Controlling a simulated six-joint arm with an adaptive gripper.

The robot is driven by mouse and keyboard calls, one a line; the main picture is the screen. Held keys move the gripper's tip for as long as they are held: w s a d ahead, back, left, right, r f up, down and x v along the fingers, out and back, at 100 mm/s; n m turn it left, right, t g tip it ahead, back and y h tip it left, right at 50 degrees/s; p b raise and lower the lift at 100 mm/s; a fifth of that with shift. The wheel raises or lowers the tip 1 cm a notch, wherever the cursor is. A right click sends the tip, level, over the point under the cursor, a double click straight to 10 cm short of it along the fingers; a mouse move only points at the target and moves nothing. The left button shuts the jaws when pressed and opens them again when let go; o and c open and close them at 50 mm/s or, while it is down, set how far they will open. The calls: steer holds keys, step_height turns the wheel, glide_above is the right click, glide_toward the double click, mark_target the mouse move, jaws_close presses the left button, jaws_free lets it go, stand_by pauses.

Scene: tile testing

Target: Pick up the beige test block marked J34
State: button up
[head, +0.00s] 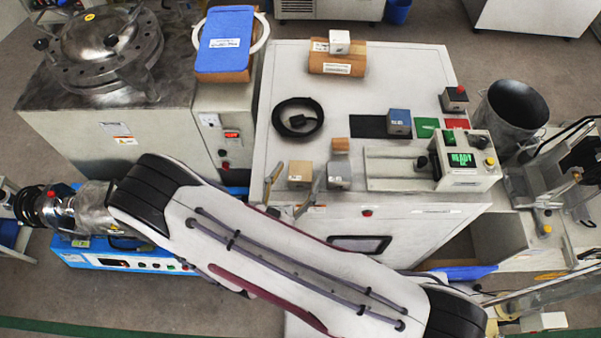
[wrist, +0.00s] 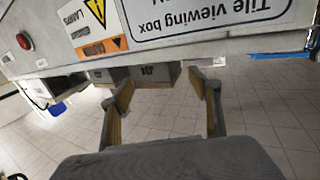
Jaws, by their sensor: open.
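A beige block (head: 299,171) sits near the front edge of the white cabinet top. I cannot read its marking in the head view. My gripper (head: 292,187) is open, its two fingers apart on the left and right of this block and seemingly just in front of it. Nothing is held.
A grey block (head: 339,177) stands close right of the right finger, with a small brown block (head: 341,146) behind it. A white block (head: 340,42) sits on a brown box.

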steer(key=shift+x, duration=1.3)
steer(key=c, duration=1.5)
